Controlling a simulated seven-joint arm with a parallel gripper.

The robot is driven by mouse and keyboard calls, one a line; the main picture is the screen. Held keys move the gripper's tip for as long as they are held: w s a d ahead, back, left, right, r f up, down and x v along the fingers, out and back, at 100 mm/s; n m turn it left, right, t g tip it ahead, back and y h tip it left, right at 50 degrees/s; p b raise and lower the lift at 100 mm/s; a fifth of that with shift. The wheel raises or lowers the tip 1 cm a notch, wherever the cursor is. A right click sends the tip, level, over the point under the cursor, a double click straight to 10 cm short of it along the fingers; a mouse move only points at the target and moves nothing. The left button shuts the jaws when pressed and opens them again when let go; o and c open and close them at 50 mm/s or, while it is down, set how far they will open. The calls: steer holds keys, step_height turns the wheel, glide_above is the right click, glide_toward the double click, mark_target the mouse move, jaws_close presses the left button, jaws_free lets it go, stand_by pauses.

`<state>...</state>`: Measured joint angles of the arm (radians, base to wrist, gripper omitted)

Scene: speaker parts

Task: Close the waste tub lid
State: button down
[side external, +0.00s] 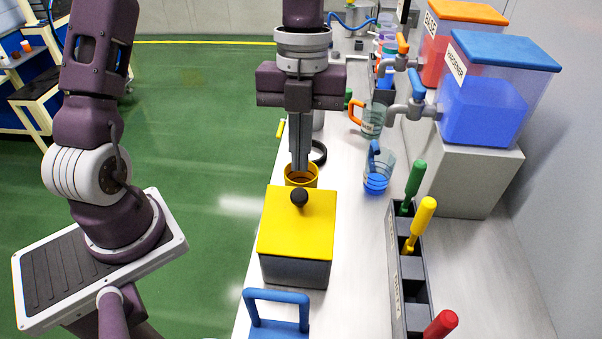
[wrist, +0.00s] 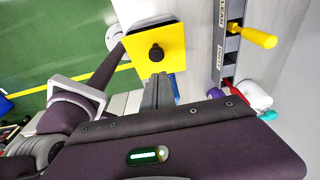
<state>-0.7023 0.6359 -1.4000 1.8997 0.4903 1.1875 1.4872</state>
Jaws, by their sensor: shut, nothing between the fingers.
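The waste tub (side external: 295,270) is a dark grey box on the bench, at the lower middle of the side view. Its yellow lid (side external: 275,230) lies over the top and looks flat, with a black knob (side external: 299,197) near the far edge. The wrist view shows the lid (wrist: 143,68) and knob (wrist: 156,53) from above. My gripper (side external: 300,167) is shut and empty, pointing down just behind the lid, above or in front of a yellow round cup (side external: 313,183). My fingers (wrist: 158,90) appear beside the lid's edge in the wrist view. Whether they touch it is unclear.
A blue handle (side external: 277,297) stands in front of the tub. A grey rack (side external: 393,255) with colored-handled tools is at right. Beakers (side external: 377,180) and blue and red dispensers (side external: 485,110) stand farther back. The bench's left edge is close to the tub.

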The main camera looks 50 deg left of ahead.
mark_target(301, 195)
steer(key=f, duration=0.5)
steer(key=shift+w+a+f, duration=0.25)
steer(key=shift+a+f, duration=0.05)
steer(key=shift+w+a+f+g+h, duration=0.45)
steer(key=shift+w+f, duration=0.05)
steer(key=shift+f, duration=0.25)
steer(key=shift+w+a+f+g+h, duration=0.45)
steer(key=shift+f, duration=0.3)
